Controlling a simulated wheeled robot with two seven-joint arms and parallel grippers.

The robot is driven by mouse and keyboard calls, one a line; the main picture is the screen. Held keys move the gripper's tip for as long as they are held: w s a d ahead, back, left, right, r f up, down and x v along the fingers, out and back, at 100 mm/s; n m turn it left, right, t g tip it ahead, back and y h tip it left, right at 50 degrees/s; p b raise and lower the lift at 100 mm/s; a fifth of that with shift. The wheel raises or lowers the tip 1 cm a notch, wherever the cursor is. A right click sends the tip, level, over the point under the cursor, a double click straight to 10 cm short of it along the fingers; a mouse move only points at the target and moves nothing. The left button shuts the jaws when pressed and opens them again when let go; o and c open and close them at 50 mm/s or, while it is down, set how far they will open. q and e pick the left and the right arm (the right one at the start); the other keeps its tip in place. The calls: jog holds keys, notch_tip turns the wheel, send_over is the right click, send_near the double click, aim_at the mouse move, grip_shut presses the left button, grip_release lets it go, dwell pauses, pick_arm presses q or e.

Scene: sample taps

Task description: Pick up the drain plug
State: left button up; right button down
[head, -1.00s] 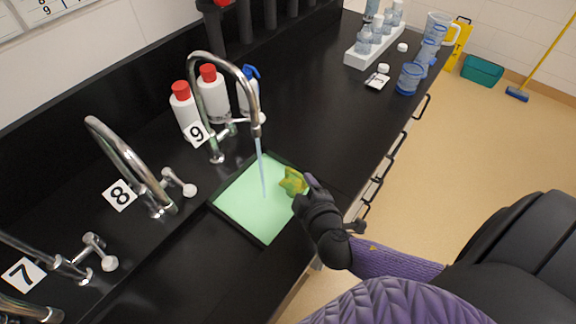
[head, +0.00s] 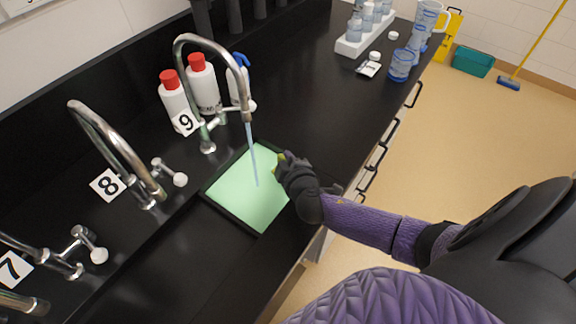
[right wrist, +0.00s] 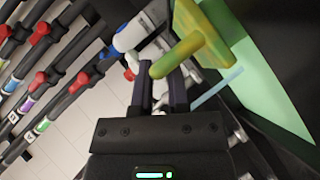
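The yellow-green drain plug (right wrist: 207,38) fills the top of the right wrist view, a broad block with a stem. The stem's end is between the fingertips of my right gripper (right wrist: 160,80), with only a narrow gap between the fingers, so the gripper looks shut on the stem. In the head view my right gripper (head: 283,168) is over the right rim of the sink (head: 231,219). Only a small yellow edge of the plug (head: 281,157) shows there; the rest is hidden by the gripper. My left gripper is not in view.
Water runs from tap 9 (head: 212,45) into the sink with a pale green inside, close left of my gripper. Bottles with red caps (head: 203,85) stand behind. Tap 8 (head: 120,150) is to the left.

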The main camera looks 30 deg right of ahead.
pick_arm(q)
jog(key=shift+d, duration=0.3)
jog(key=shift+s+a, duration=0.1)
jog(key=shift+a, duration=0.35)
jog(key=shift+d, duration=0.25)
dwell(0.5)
pick_arm(e)
notch_tip(320, 180, up, 9)
jog(key=p, duration=0.5)
jog(key=s+a+r+p, duration=0.4)
jog(key=s+a, duration=0.7)
jog(key=a, duration=0.2)
pick_arm(q)
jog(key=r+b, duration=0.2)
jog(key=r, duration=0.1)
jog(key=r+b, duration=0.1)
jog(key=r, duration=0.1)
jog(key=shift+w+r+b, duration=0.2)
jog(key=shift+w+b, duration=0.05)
jog(key=shift+b, duration=0.05)
pick_arm(e)
jog(key=d+r+x, duration=0.2)
jog(key=x, duration=1.2)
jog(key=shift+w+d, duration=0.15)
jog(key=shift+w, duration=0.25)
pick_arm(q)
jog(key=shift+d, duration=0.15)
pick_arm(e)
jog(key=shift+d+r, duration=0.1)
jog(key=shift+r, duration=0.05)
